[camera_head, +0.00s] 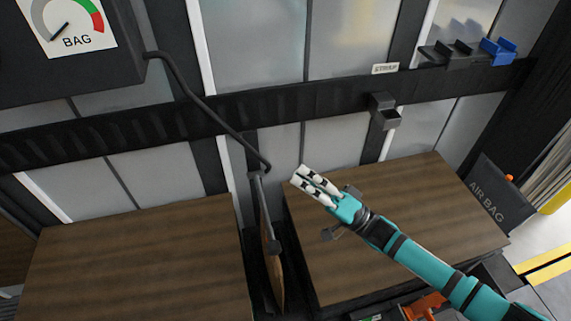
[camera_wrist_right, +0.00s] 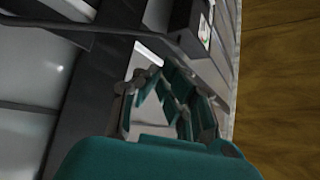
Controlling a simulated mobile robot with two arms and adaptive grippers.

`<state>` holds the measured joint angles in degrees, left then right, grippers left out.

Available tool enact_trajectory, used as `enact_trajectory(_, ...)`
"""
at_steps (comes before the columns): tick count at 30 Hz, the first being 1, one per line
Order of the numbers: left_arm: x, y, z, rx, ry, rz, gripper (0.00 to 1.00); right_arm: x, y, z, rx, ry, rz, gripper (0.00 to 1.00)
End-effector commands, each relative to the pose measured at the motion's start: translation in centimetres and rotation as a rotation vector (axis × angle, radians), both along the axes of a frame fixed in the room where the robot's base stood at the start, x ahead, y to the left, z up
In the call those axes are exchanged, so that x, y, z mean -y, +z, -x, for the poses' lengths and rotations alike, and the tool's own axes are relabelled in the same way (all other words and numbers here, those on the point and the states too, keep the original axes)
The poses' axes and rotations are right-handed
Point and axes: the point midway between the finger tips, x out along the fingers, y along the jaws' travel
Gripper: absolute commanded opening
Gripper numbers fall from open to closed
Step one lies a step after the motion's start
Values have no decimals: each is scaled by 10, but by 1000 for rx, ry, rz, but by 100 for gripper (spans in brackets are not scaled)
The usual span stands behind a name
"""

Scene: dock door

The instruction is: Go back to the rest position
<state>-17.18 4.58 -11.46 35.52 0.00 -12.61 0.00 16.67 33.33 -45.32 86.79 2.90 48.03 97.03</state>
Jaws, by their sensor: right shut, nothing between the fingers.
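My right gripper (camera_head: 299,175) is in the middle of the head view, its arm coming in from the lower right. It is shut and empty, with its white-padded fingers side by side. It appears above the left part of the right wooden-topped load (camera_head: 420,215), to the right of the dark hose's end. In the right wrist view its fingers (camera_wrist_right: 152,75) come together at their tips with nothing between them. My left gripper is not in view.
A dark hose (camera_head: 205,107) runs from the BAG gauge box (camera_head: 110,60) to a grey rod (camera_head: 263,205) in the gap between two loads. A brown flat thing (camera_head: 274,275) stands in that gap. The left load (camera_head: 140,260) and an AIR BAG bin (camera_head: 490,200) flank this area.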

Motion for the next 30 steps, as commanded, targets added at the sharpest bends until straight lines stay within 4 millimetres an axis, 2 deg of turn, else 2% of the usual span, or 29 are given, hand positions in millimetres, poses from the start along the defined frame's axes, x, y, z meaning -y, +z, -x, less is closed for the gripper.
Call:
enact_trajectory(1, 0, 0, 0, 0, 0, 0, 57, 9, -6, 4, -2, -2, 4, 0)
enact_trajectory(6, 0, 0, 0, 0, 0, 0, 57, 31, -19, 16, -1, 0, 2, 0)
enact_trajectory(14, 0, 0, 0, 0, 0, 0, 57, 43, -25, 22, 1, 0, 1, 0)
enact_trajectory(19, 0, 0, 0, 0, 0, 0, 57, 38, -27, 21, -1, -26, 13, 0)
enact_trajectory(23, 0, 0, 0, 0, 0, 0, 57, 21, -35, 15, -13, -148, 89, 0)
enact_trajectory(27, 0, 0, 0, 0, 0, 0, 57, 4, -51, 6, -46, -355, 274, 0)
enact_trajectory(30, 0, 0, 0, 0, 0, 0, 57, 3, -66, 5, -85, -484, 446, 0)
